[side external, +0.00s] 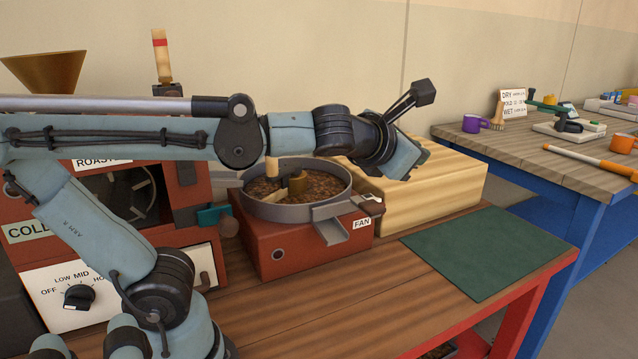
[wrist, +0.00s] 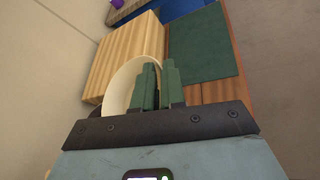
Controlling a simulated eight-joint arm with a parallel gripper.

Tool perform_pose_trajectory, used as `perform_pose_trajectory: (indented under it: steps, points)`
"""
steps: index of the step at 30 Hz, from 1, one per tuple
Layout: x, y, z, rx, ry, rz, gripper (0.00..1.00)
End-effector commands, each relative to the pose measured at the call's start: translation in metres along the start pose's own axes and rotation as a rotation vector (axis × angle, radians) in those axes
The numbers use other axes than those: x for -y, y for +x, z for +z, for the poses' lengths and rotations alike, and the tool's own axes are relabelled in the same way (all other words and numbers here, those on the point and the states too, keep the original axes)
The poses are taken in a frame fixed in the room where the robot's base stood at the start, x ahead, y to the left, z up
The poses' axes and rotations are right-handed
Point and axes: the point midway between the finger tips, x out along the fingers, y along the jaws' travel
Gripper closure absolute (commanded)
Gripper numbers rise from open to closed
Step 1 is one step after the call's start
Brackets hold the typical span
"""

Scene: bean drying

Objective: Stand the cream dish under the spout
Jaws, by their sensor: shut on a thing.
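The cream dish (wrist: 124,84) shows in the wrist view, tilted on its side against my gripper's green fingers (wrist: 159,80). The fingers are shut on its rim, and they hide part of it. In the side external view my arm hides the dish and the fingers; only the blue-grey back of my gripper's hand shows, above the pale wooden box. The spout (side external: 331,231) is a grey chute sloping from the front of the round cooling tray (side external: 339,192), over the bare wooden bench.
The pale wooden box (side external: 440,198) stands behind and right of the red fan base (side external: 305,249). A green mat (side external: 490,252) lies on the bench at right. The brown bench top (side external: 350,290) before the spout is clear. The roaster (side external: 205,265) stands left.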

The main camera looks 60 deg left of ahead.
Motion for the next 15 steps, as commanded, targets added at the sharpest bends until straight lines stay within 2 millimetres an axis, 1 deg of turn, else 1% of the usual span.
perform_pose_trajectory:
  steps: [4,8,11,15]
  points:
    - [0.0,0.0,0.0,0.001,0.001,0.0,1.0]
    - [0.003,0.007,0.006,-0.005,0.0,0.006,1.0]
    - [0.009,0.018,0.014,-0.012,-0.003,0.015,1.0]
    - [0.02,0.039,0.026,-0.025,-0.01,0.031,1.0]
